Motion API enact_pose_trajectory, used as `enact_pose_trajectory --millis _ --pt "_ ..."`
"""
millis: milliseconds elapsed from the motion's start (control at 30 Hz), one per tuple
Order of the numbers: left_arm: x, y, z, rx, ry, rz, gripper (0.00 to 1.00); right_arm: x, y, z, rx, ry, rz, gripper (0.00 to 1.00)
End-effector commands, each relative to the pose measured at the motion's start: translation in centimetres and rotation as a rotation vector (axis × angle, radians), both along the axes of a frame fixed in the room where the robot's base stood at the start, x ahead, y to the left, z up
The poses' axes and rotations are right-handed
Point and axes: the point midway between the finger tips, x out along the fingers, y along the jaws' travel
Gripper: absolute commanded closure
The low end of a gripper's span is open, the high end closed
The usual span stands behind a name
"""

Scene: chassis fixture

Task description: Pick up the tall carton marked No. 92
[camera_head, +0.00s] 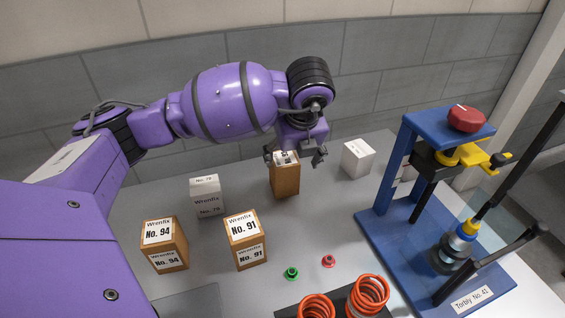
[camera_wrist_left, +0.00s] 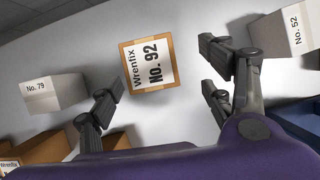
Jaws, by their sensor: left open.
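The tall brown carton marked No. 92 (camera_head: 285,181) stands upright at the back middle of the grey table. Its label is partly hidden by the gripper in the head view. In the wrist view its white label reads "Wrenfix No. 92" (camera_wrist_left: 148,63). My left gripper (camera_head: 295,158) is open above the carton, pointing down. In the left wrist view, the carton top lies between and slightly beyond the spread fingers (camera_wrist_left: 162,84), with gaps on both sides. No contact shows. My right gripper is not in view.
Brown cartons No. 91 (camera_head: 246,240) and No. 94 (camera_head: 166,244) stand in front. White boxes No. 79 (camera_head: 207,196) and No. 52 (camera_wrist_left: 284,34) flank the carton. A blue fixture (camera_head: 391,175) stands right. Orange springs (camera_head: 368,294) and small green (camera_head: 291,273) and red (camera_head: 329,261) parts lie in front.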

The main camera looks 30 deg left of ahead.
Motion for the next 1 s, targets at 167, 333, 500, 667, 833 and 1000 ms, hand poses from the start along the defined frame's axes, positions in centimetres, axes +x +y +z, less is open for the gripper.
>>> enact_pose_trajectory --millis 167,333,500,667,833,1000 --pt "0.1 0.8 -1.9 0.015 0.01 0.002 0.27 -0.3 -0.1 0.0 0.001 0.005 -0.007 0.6" --pt "0.5 1.4 -3.7 0.014 0.009 0.002 0.27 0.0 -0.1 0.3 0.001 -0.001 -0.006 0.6" --pt "1.1 2.2 -6.0 0.013 0.007 0.002 0.27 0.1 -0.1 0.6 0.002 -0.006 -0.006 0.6" --pt "1.5 2.5 -7.2 0.012 0.008 0.0 0.27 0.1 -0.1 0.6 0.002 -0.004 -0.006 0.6" --pt "1.5 2.5 -7.3 0.011 0.007 0.0 0.27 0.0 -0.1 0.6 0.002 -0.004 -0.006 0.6" --pt "1.5 2.5 -7.3 0.011 0.006 0.0 0.44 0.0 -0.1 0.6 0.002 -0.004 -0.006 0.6"
